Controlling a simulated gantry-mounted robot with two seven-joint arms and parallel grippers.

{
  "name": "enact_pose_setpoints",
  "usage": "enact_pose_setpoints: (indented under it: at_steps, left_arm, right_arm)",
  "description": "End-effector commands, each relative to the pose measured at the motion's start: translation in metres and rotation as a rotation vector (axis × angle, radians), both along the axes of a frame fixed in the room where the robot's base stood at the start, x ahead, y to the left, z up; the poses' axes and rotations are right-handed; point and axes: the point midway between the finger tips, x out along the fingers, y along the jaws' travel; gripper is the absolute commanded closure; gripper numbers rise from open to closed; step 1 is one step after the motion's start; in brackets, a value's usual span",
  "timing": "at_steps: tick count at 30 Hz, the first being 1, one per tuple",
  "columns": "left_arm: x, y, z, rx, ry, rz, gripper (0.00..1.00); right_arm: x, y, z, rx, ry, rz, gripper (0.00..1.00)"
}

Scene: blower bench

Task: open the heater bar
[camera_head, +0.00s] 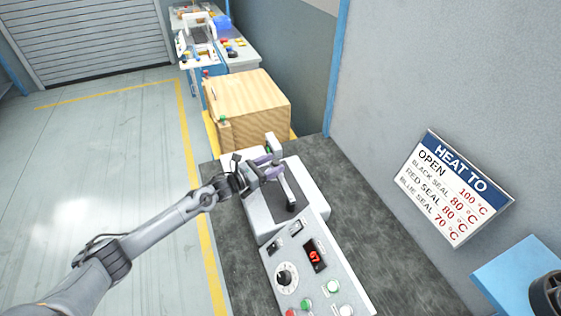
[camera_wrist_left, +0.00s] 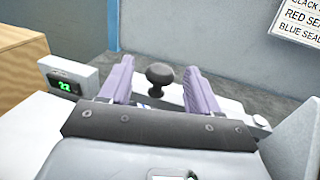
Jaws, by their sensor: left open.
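The white sealing machine (camera_head: 317,200) stands on the dark bench. The heater bar (camera_head: 289,193) is a light bar on its top, running from under my left gripper to a dark area. My left gripper (camera_head: 268,167) is open over the bar's far end. In the left wrist view, its two purple fingers (camera_wrist_left: 160,85) stand apart on either side of a round black knob (camera_wrist_left: 159,73). There are visible gaps between the knob and both fingers. The bar below the knob is mostly hidden by the gripper body. My right gripper is not in view.
A control panel (camera_head: 290,256) with a dial, coloured buttons and a red display (camera_head: 315,257), seemingly 67, is nearest. A small green display (camera_wrist_left: 65,87) reads 22. A wooden box (camera_head: 250,100) stands behind. A heat sign (camera_head: 456,188) hangs right.

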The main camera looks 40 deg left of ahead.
Motion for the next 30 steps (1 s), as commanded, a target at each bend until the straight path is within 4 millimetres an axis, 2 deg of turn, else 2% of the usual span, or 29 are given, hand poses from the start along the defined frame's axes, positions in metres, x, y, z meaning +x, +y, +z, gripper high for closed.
enact_pose_setpoints:
  at_steps: [3, 9, 22, 30]
  left_arm:
    - [0.016, -0.006, 0.001, -0.003, -0.002, 0.000, 0.38]
    - [0.032, -0.011, 0.000, -0.001, -0.001, 0.000, 0.38]
    - [0.037, -0.013, 0.000, 0.000, 0.000, -0.001, 0.38]
    - [0.037, -0.013, 0.000, 0.000, 0.000, -0.001, 0.80]
  right_arm:
    - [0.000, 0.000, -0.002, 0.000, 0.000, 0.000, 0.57]
    - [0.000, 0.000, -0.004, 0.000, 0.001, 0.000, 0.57]
    - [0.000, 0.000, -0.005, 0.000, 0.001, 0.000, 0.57]
    - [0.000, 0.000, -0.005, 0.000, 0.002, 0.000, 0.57]
